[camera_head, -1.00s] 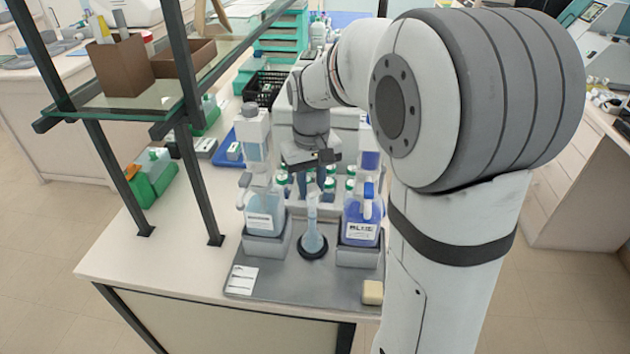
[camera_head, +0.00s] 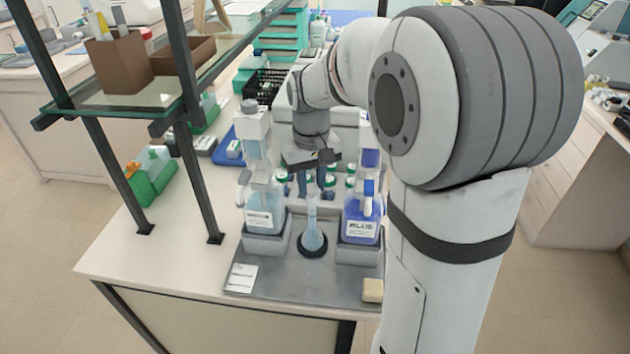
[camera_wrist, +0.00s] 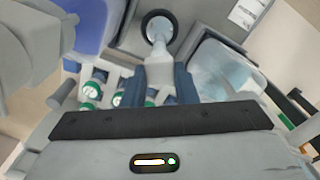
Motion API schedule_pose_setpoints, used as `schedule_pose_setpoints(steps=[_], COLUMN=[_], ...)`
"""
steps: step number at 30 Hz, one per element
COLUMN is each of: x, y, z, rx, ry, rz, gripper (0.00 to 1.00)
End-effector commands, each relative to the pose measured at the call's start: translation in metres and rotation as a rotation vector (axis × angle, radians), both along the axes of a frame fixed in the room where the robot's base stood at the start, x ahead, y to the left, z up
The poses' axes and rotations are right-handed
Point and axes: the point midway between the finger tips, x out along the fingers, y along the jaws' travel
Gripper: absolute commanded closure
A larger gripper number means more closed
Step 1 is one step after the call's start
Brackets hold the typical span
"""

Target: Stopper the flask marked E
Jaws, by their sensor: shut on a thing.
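A clear, pale blue flask (camera_head: 312,238) with a long neck stands upright in a dark round ring on the grey tray (camera_head: 290,281). No letter on it is readable. My gripper (camera_head: 312,184) is directly above the flask, pointing down at the top of its neck. In the wrist view its blue-grey fingers (camera_wrist: 158,88) are shut on a pale piece (camera_wrist: 160,71), with the dark ring (camera_wrist: 158,27) beyond. The piece lines up with the flask neck. I cannot tell where the piece ends and the neck begins, or whether they touch.
A pale bottle (camera_head: 264,212) stands close on the left and a bottle labelled BLUE (camera_head: 362,217) on the right, both in grey holders. Several green-capped vials are behind. A cream block (camera_head: 373,290) lies at the tray's front right. A glass shelf (camera_head: 125,100) stands at left.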

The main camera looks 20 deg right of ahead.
Motion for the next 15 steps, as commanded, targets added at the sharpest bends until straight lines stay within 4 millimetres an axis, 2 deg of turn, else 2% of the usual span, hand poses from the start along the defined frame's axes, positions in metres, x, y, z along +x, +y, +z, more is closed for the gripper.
schedule_pose_setpoints(steps=[5,6,15], x=[0.0000,0.0000,0.0000], y=[0.0000,0.0000,-0.0001], z=[0.0001,0.0001,0.0002], rx=[0.000,0.000,0.000], ry=[0.000,0.000,0.000], rz=[0.000,0.000,0.000], gripper=[0.98,0.71,0.49])
